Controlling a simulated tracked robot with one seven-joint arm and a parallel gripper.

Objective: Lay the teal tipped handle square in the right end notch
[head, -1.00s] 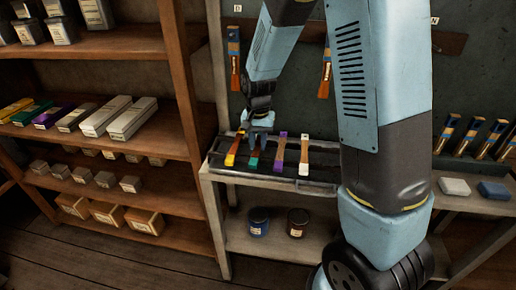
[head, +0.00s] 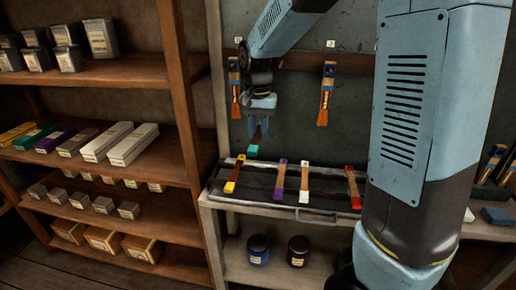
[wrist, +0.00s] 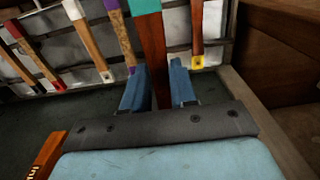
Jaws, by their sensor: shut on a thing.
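My gripper (head: 262,103) is shut on the teal tipped handle (head: 256,138), which hangs steeply, teal end down, above the dark slotted tray (head: 268,180). In the wrist view the handle's dark red-brown shaft (wrist: 151,55) is between my fingers (wrist: 158,88). In the tray lie a yellow tipped handle (head: 231,180), a purple tipped handle (head: 280,181), a white tipped handle (head: 304,182) and a red tipped handle (head: 353,188). A gap shows between yellow and purple. The red one lies near the right end; I cannot make out a free notch beyond it.
Two tools (head: 326,95) hang on the back board. Two jars (head: 259,250) stand under the bench. A wooden shelf (head: 180,90) with boxes stands at the left. My own arm covers the bench right of the tray.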

